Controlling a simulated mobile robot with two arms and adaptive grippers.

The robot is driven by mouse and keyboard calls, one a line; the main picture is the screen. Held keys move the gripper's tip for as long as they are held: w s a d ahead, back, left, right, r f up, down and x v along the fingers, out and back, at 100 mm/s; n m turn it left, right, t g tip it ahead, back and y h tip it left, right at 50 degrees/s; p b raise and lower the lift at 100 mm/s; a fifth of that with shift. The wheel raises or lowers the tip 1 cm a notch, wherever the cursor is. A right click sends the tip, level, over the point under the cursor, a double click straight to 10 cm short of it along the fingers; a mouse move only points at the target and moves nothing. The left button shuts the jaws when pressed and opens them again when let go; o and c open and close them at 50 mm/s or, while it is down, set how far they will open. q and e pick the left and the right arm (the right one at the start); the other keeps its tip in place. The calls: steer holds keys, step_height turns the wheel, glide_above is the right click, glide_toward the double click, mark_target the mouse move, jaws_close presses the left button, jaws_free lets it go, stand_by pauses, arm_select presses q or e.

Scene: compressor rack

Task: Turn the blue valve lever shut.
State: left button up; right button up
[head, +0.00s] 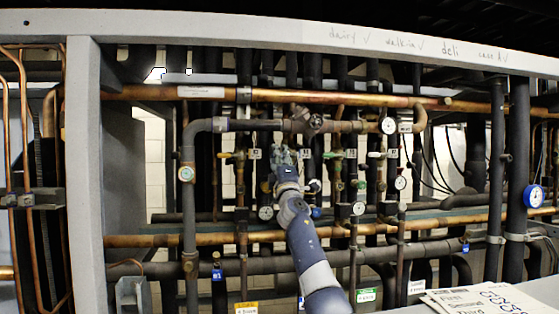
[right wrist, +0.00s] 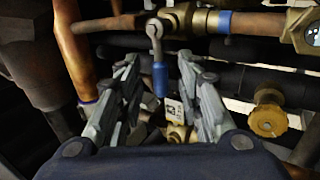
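In the right wrist view the blue valve lever (right wrist: 160,80) has a blue sleeve on a grey metal arm. It points down from its pivot on the brass valve (right wrist: 178,18). My right gripper (right wrist: 158,62) is open, with one finger to each side of the lever and visible gaps between. No contact with the lever shows. In the head view my right gripper (head: 283,160) is up against the pipe rack. It covers the area behind it, and I cannot make out the lever there. My left gripper is not in view.
A copper pipe (right wrist: 76,50) runs close on the left of the right wrist view. A white tag (right wrist: 175,107) hangs below the lever. In the head view, papers (head: 485,300) lie at the lower right.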

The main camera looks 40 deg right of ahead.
steer(key=v, duration=1.2)
stand_by(0.3)
stand_by(0.4)
